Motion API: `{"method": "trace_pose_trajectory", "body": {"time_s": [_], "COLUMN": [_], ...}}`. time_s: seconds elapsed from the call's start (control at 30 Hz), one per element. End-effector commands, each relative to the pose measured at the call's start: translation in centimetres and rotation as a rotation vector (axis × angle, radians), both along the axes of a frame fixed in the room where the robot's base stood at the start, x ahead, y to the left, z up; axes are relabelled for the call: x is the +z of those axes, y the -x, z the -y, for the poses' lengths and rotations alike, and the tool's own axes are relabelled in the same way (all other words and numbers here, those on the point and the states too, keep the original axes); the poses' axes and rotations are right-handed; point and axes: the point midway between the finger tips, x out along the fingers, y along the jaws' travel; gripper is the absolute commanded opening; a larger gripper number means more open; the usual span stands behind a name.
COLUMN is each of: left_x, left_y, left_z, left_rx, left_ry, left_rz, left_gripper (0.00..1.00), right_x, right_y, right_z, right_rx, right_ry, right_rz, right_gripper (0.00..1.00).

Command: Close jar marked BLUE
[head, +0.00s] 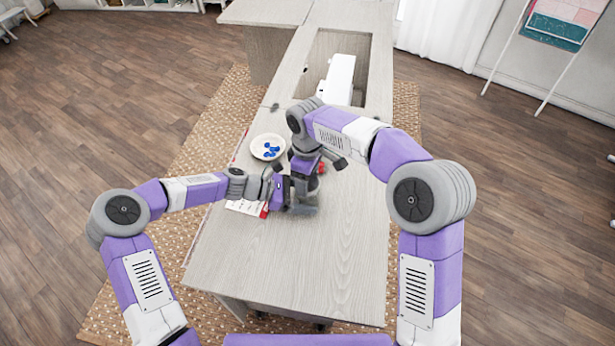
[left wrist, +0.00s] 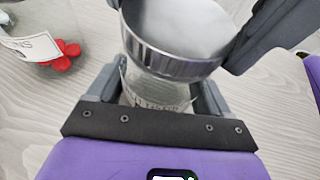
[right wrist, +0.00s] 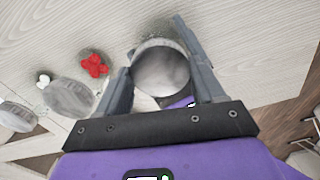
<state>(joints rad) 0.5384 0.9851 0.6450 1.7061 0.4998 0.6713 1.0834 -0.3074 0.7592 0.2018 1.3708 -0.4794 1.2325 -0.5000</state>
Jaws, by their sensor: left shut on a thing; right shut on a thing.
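A glass jar (left wrist: 150,92) stands between the fingers of my left gripper (left wrist: 160,88), which is shut on its body. Its label is partly covered and I cannot read a colour on it. A silver lid (left wrist: 172,62) is at the jar's mouth; I cannot tell whether it is fully seated. My right gripper (right wrist: 160,72) is shut on this lid (right wrist: 163,65) from above. In the head view my left gripper (head: 283,192) and right gripper (head: 303,186) meet over the table and hide the jar. A white plate (head: 258,141) holds several blue pieces (head: 270,152).
A jar (left wrist: 28,40) with a red piece (left wrist: 62,55) stands beside the held jar. Silver lids (right wrist: 70,97) (right wrist: 17,116) show at the left of the right wrist view. A white machine (head: 338,78) sits in the table's recess. The table's front (head: 290,265) is clear.

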Motion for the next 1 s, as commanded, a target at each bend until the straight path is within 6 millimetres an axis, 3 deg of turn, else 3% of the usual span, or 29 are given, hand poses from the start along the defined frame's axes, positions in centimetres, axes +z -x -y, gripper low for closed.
{"method": "trace_pose_trajectory", "body": {"time_s": [0.23, 0.4, 0.43, 0.57, 0.87, 1.0], "left_x": [0.0, 0.0, 0.0, 0.0, 0.0, 0.0], "left_y": [-0.1, -0.1, -0.1, -0.1, 0.0, 0.0], "left_z": [-0.1, -0.1, -0.1, -0.1, 0.0, 0.0], "left_rx": [0.003, 0.004, 0.004, 0.002, 0.002, 0.002], "left_ry": [-0.001, -0.001, -0.001, -0.001, -0.001, -0.001], "left_rz": [-0.001, -0.001, -0.001, 0.0, 0.0, 0.0], "left_gripper": [0.0, 0.0, 0.0, 0.0, 0.0, 0.0], "right_x": [0.0, 0.0, 0.0, 0.0, 0.2, 1.8], "right_y": [0.0, 0.0, 0.0, 0.0, 0.0, -0.1], "right_z": [-0.1, 0.0, 0.0, 0.0, 0.0, -0.1], "right_rx": [-0.46, -0.47, -0.47, -0.468, -0.467, -0.467], "right_ry": [0.002, 0.001, 0.001, 0.001, 0.001, -0.002], "right_rz": [0.001, -0.001, -0.001, -0.001, 0.0, 0.003], "right_gripper": [0.32, 0.32, 0.73, 0.93, 0.94, 0.94]}}
